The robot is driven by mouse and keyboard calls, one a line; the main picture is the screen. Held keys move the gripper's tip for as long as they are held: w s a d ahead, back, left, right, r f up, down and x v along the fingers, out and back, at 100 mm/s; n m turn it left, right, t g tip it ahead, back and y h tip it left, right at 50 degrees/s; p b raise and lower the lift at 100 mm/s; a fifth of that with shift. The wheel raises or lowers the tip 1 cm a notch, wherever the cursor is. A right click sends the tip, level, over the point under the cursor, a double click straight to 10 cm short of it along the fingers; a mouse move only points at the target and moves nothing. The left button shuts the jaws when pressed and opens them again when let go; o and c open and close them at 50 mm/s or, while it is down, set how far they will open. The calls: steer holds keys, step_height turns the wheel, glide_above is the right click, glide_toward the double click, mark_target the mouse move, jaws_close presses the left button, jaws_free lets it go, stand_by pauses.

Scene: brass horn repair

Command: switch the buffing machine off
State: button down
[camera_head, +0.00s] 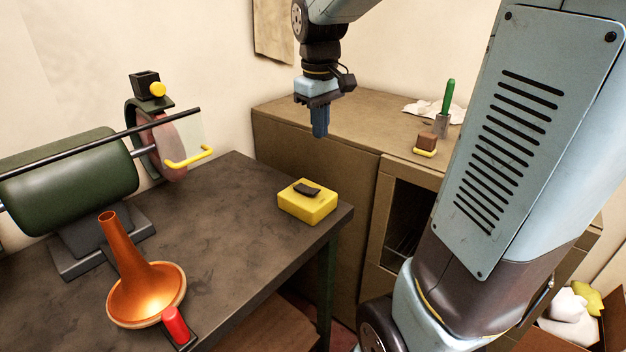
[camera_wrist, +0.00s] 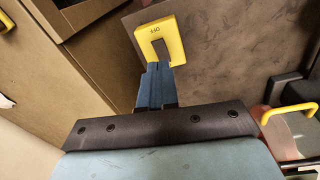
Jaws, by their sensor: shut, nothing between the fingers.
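The buffing machine has a dark green motor body (camera_head: 70,180) and a buffing wheel (camera_head: 168,147) at the back left of the dark bench. A yellow switch box (camera_head: 306,206) with a black rocker on top sits near the bench's right corner. It also shows in the wrist view (camera_wrist: 173,38), with small dark marks beside the rocker. My gripper (camera_head: 319,134) is shut and empty, pointing down, raised above and behind the box in the head view. In the wrist view its fingertips (camera_wrist: 157,68) overlap the box's lower edge; contact cannot be told there.
A copper bell (camera_head: 147,290) and a red-handled thing (camera_head: 176,325) lie at the bench front. A yellow handle (camera_head: 190,157) juts beside the wheel. A brown cabinet (camera_head: 315,150) stands behind, bearing a brown block (camera_head: 427,142) and a green-handled tool (camera_head: 448,97). The bench around the box is clear.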

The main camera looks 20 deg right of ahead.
steer(key=n+g, duration=0.2)
glide_above(318, 191)
steer(key=w+a, duration=0.1)
steer(key=w, duration=0.1)
step_height(318, 191, down, 4)
steer(key=shift+a, duration=0.1)
steer(key=shift+s, duration=0.1)
steer(key=f, duration=0.4)
steer(key=s+f, duration=0.1)
steer(key=f, duration=0.4)
steer(key=d+f, duration=0.1)
steer(key=f, duration=0.3)
steer(key=shift+s+f, duration=0.25)
steer(key=shift+f, duration=0.15)
